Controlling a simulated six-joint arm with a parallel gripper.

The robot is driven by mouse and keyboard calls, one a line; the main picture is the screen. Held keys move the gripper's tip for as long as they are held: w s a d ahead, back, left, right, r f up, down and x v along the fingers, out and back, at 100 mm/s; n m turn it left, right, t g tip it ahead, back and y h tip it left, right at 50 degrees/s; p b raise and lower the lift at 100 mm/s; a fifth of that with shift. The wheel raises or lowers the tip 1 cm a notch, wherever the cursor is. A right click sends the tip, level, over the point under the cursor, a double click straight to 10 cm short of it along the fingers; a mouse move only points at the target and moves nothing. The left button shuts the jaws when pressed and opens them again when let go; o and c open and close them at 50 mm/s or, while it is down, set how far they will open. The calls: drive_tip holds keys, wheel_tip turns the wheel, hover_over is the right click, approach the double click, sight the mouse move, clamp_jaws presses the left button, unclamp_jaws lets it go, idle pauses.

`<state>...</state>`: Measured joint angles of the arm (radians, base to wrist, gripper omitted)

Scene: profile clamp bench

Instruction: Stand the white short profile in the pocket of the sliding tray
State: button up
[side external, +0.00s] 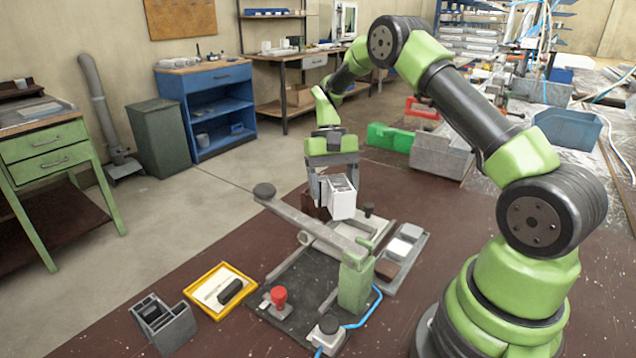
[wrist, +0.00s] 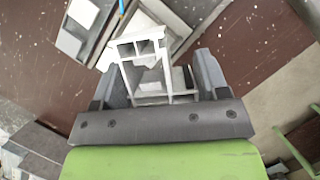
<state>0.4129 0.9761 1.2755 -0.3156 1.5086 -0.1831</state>
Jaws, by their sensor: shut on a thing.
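The white short profile (side external: 342,198) hangs in my gripper (side external: 334,180), above the clamp bench and beyond its grey beam. In the wrist view, my gripper (wrist: 158,78) is shut on the profile (wrist: 130,72), with one dark finger at each side. The profile's hollow end with inner walls faces the camera. A pale plate (side external: 376,232) lies below and to the right of the profile, partly hidden by the beam; it may be the sliding tray. I cannot make out its pocket. Whether the profile touches anything below is hidden.
The long grey beam (side external: 312,224) crosses the dark base plate (side external: 290,318) toward a green block (side external: 355,288). A grey rack (side external: 418,262) holds several blocks at right. A red knob (side external: 279,296), yellow tray (side external: 238,309) and grey bin (side external: 180,332) stand in front.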

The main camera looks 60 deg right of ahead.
sight(349, 183)
drive_tip(key=n, duration=0.1)
drive_tip(key=s+n+h, duration=0.1)
drive_tip(key=n, duration=0.1)
drive_tip(key=n+g, duration=0.1)
drive_tip(key=n, duration=0.1)
drive_tip(key=shift+s+d+r+h, duration=0.25)
drive_tip(key=shift+s+d+h, duration=0.05)
drive_tip(key=shift+s, duration=0.05)
drive_tip(key=n, duration=0.1)
drive_tip(key=n+h, duration=0.1)
drive_tip(key=s+n, duration=0.1)
drive_tip(key=shift+d+r, duration=0.1)
drive_tip(key=shift+d, duration=0.2)
drive_tip(key=shift+f, duration=3.45)
drive_tip(key=o, duration=1)
